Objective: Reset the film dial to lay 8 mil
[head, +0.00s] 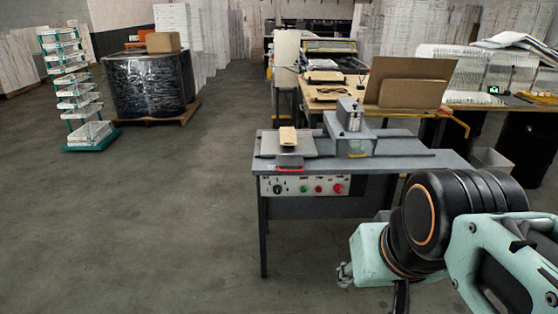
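A grey machine table (395,158) stands right of centre in the head view. A pale control panel (328,190) runs along its front edge. A round black dial (278,188) is at the left end of the panel. It looks like the film dial, but its marks and setting are too small to read. My gripper (344,274) is partly seen at the lower right, in front of the table and below the panel, apart from the dial. Its fingers are small and partly hidden by my arm, so I cannot tell whether they are open or shut.
The panel also bears a green button (304,189) and red buttons (338,188). A press unit (351,130) stands on the table. A wire rack (78,95) and a black-wrapped pallet load (150,83) are at the left. The floor left of the table is clear.

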